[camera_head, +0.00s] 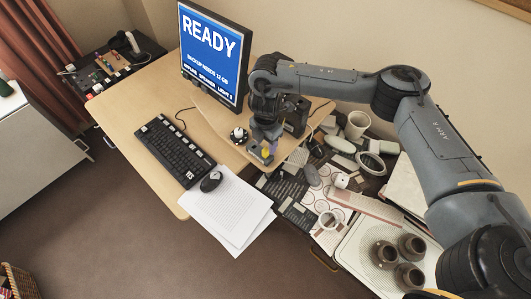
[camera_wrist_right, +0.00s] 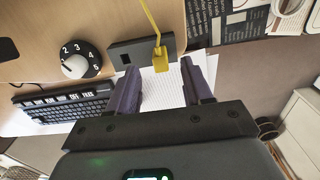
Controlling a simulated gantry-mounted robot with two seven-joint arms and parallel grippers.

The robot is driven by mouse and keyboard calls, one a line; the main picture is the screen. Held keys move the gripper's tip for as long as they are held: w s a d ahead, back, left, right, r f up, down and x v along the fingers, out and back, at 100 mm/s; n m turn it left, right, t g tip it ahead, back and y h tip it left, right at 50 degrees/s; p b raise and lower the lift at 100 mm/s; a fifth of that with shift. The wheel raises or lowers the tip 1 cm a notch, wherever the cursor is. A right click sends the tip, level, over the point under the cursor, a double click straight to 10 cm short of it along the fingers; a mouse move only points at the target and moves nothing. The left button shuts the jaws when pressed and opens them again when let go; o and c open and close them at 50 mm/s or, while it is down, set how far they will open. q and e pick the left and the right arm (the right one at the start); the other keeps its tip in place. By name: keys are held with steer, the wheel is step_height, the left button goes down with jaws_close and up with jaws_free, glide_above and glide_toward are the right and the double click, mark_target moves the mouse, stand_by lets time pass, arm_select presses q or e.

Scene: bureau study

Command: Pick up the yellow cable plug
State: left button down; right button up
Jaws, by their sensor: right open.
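The yellow cable plug (camera_wrist_right: 161,60) is in the right wrist view, at the end of a yellow cable (camera_wrist_right: 150,22) that runs up out of the picture. It is beside or over a dark grey plate (camera_wrist_right: 128,54) at the desk edge; I cannot tell whether it is seated in it. My right gripper (camera_wrist_right: 168,76) is open, its purple fingers on either side of the plug's line and the plug just beyond the tips, not gripped. In the head view my right gripper (camera_head: 267,148) is low over the desk's right part and mostly hides the plug. My left gripper is not in view.
A numbered dial (camera_wrist_right: 80,60) is beside the plate. The monitor (camera_head: 213,50), keyboard (camera_head: 175,150), mouse (camera_head: 211,181) and papers (camera_head: 230,208) are to the left. A cluttered surface with cups and a tray (camera_head: 350,255) is to the right. Bare desk (camera_head: 130,105) lies left of the keyboard.

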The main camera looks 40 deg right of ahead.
mark_target(266, 149)
steer(key=shift+a+f+p, duration=0.15)
steer(key=shift+f+p, duration=0.2)
steer(key=shift+f, duration=2)
jaws_close()
